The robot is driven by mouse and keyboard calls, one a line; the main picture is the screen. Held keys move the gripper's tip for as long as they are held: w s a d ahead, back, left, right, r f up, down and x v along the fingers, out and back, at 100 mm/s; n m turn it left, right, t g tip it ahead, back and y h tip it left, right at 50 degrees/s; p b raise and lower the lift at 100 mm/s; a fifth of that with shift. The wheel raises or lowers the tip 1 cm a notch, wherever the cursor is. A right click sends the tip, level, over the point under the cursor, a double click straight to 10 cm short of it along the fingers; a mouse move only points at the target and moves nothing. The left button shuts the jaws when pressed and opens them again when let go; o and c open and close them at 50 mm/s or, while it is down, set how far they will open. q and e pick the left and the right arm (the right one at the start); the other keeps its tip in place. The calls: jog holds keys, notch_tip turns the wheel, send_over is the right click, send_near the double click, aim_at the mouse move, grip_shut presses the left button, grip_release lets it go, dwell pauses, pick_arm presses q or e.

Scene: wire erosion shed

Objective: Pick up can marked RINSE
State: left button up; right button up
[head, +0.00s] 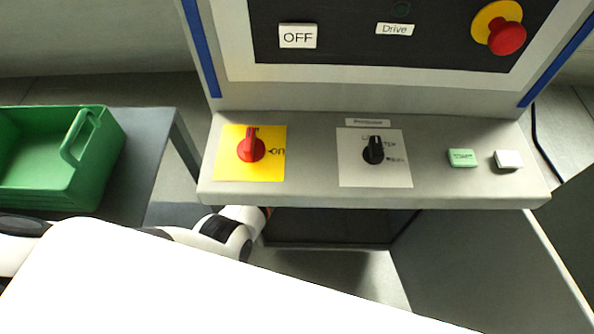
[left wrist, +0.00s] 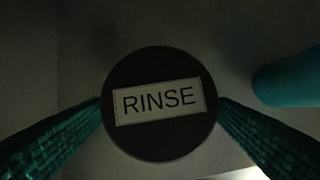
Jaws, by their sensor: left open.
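The can marked RINSE (left wrist: 160,127) shows in the left wrist view as a dark round top with a pale label. My left gripper (left wrist: 160,112) is open, with one green ridged finger on each side of the can. The fingertips reach the can's left and right edges in the picture; I cannot tell whether they touch it. In the head view my left arm reaches under the front of the control panel, and its gripper and the can are hidden there. My right gripper is not in view.
A teal rounded object (left wrist: 288,77) stands right of the can. The control panel (head: 310,190) overhangs my left arm, with a red switch (head: 250,148), a black knob (head: 374,150) and a red button (head: 506,38). A green crate (head: 95,185) sits on a grey table (head: 160,170) at left.

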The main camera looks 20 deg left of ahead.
pick_arm(q)
jog(key=shift+b+x, duration=0.9)
jog(key=shift+x, duration=0.95)
jog(key=shift+r, duration=0.1)
jog(key=shift+w, duration=0.1)
jog(key=c, duration=1.2)
